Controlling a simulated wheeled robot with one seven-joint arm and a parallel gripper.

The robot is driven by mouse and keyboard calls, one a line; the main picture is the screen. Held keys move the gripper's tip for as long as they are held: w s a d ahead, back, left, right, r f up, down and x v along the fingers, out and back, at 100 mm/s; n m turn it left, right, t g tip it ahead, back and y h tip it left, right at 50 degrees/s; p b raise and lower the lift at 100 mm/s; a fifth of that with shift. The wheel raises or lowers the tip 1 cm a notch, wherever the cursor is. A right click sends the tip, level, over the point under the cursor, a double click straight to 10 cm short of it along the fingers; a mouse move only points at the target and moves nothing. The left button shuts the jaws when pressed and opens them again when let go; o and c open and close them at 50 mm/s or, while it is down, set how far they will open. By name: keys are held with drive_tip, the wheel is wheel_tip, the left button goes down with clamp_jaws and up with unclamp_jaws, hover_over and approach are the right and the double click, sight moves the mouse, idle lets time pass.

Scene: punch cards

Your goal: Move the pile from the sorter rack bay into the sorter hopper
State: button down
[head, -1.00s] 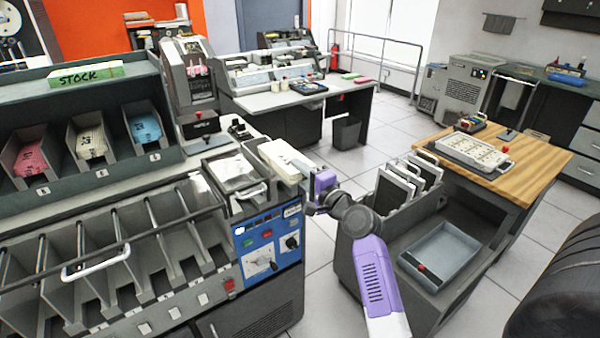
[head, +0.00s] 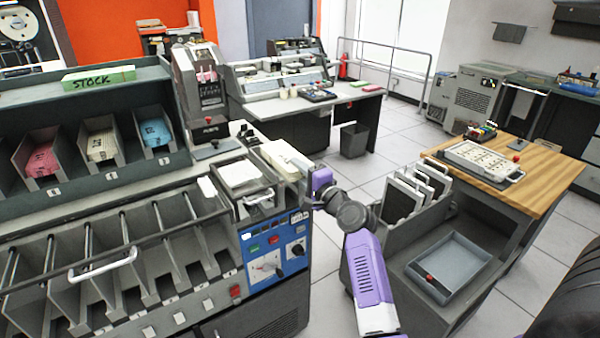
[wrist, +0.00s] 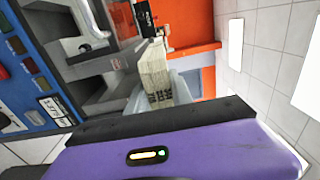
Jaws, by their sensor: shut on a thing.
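My gripper (head: 298,186) is shut on a pale cream pile of cards (head: 284,157), at the right end of the sorter. The pile also shows in the wrist view (wrist: 155,75), with dark print on its end. The sorter hopper (head: 243,180) is the grey open-topped box above the blue control panel. The pile is just right of and behind the hopper in the head view, apparently outside it. The sorter rack bays (head: 115,262) are a row of slanted grey slots to the left.
A stock shelf (head: 100,185) with pink, cream and blue card piles stands behind the bays. The blue control panel (head: 275,262) is below the hopper. A grey cart (head: 400,255) with racks and a tray (head: 448,262) stands on the right. Open floor lies between.

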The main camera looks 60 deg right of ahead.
sight(285, 158)
drive_tip(key=shift+w+r, duration=0.1)
drive_tip(key=shift+b+x, duration=0.55)
drive_tip(key=shift+x, duration=1.65)
drive_tip(key=shift+d, duration=0.1)
drive_tip(key=shift+b+x, duration=0.45)
drive_tip(key=shift+x, duration=0.85)
drive_tip(key=shift+f+b, duration=1)
drive_tip(key=shift+f, duration=0.1)
drive_tip(key=shift+f+b, duration=0.5)
drive_tip(key=shift+f, duration=0.1)
drive_tip(key=shift+f, duration=0.2)
